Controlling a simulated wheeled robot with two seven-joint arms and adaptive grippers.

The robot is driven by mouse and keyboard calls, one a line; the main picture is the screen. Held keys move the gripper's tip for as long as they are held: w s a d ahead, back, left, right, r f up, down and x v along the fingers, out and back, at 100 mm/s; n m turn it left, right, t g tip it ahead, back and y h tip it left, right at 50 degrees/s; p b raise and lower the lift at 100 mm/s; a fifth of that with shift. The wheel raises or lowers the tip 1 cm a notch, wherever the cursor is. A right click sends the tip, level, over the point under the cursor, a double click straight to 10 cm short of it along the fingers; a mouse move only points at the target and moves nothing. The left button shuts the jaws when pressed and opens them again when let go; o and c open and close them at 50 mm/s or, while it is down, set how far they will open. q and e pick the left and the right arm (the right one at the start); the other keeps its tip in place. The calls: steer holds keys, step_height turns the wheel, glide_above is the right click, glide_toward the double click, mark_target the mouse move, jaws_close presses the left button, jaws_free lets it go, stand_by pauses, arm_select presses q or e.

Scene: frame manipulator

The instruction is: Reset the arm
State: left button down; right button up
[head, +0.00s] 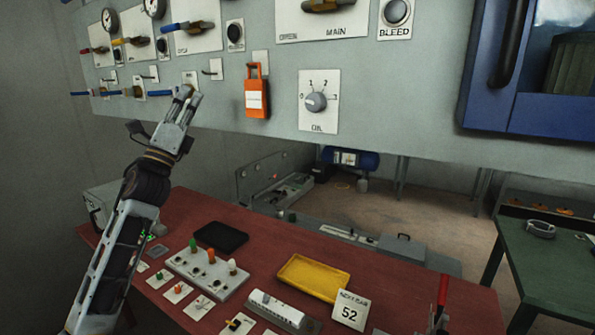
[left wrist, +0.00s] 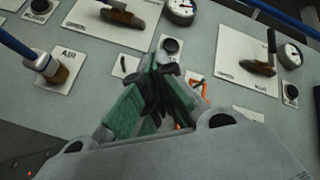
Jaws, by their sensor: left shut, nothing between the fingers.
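My left arm comes in from the left in the head view. My left gripper (head: 187,97) is raised in front of the lower left part of the grey control panel (head: 400,95). In the left wrist view the gripper's green-padded fingers (left wrist: 160,75) come together at their tips, with nothing held between them. The panel's valves and plates lie beyond the fingertips. I cannot tell whether the fingertips touch the panel. My right gripper does not show in either view.
An orange lockout tag (head: 257,92) and an oil knob (head: 317,102) are on the panel. Below, a red table (head: 185,212) holds a yellow tray (head: 315,277), a black tray (head: 220,237), a switch block (head: 207,275) and a "52" card (head: 350,311). A green table (head: 545,262) stands right.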

arm_select(q)
step_height(320, 180, down, 32)
steer(key=a+n+g+y, duration=0.3)
steer(key=n+g+y, duration=0.4)
steer(key=n+y, duration=0.95)
steer(key=s+d+f+n+g+h, duration=0.15)
steer(key=s+f+n+g, duration=0.3)
steer(key=s+f, duration=0.6)
steer(key=s+d+f+n+g+h, duration=0.15)
steer(key=s+f+n+g, duration=0.4)
steer(key=f, duration=0.85)
steer(key=s+d+f+n+g+h, duration=0.15)
steer(key=s+f, duration=0.25)
steer(key=s, duration=0.5)
steer(key=s+d+f+n+g+h, duration=0.1)
steer(key=s+d+f+n+g, duration=0.2)
steer(key=s, duration=0.7)
step_height(320, 180, down, 35)
steer(key=s+a+g, duration=0.2)
steer(key=s, duration=0.1)
steer(key=s+a+f, duration=0.1)
steer(key=s+f, duration=0.8)
steer(key=s, duration=0.2)
steer(key=s+a+f, duration=0.2)
steer(key=s+f, duration=0.8)
steer(key=shift+s+a+m+g, duration=0.25)
steer(key=shift+s+m+g, duration=0.1)
steer(key=shift+g, duration=0.1)
